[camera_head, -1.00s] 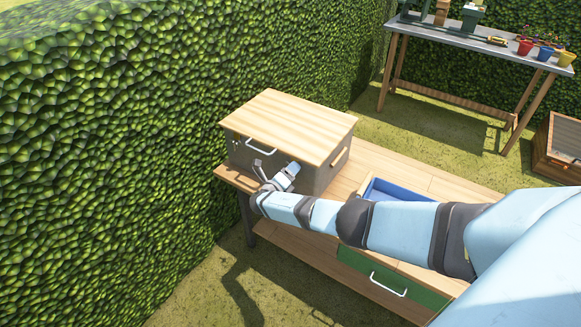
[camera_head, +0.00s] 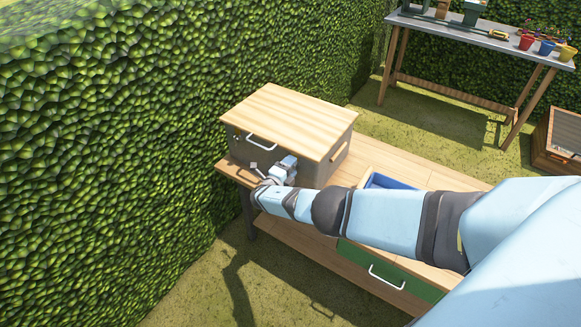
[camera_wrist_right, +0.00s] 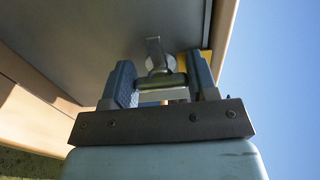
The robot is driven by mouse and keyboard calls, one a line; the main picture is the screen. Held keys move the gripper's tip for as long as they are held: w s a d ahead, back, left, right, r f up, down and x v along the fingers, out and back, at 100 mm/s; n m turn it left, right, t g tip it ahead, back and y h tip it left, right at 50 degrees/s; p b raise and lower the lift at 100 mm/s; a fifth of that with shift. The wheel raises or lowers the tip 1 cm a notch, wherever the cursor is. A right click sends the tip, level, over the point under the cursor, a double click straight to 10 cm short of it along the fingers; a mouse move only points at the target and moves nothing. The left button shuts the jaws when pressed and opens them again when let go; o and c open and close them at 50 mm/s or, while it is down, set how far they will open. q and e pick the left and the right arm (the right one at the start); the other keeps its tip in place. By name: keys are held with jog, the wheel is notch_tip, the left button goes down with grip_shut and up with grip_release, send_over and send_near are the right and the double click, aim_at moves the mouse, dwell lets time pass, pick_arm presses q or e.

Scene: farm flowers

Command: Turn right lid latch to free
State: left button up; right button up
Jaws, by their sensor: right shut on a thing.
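The box has a wooden lid (camera_head: 292,118) with a white handle (camera_head: 262,143) at its front, and a grey body (camera_head: 318,172). The lid lies down on the body. My right gripper (camera_head: 266,172) is against the front of the box, below the lid's right part. In the right wrist view, my right gripper (camera_wrist_right: 160,80) is shut on the metal latch (camera_wrist_right: 155,56), whose round base and upright tab show between the fingers against the grey front. The fingers partly hide the latch. My left gripper is not in view.
The box stands on a wooden bench (camera_head: 420,178) with a blue tray (camera_head: 385,181) and a green drawer (camera_head: 405,283). A hedge (camera_head: 110,150) rises close on the left. A grey table (camera_head: 480,35) with coloured pots stands at the back right.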

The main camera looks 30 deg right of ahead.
jog(key=shift+f, duration=0.1)
jog(key=o, duration=0.9)
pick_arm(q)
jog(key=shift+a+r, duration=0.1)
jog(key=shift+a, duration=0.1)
pick_arm(e)
jog(key=shift+a, duration=0.1)
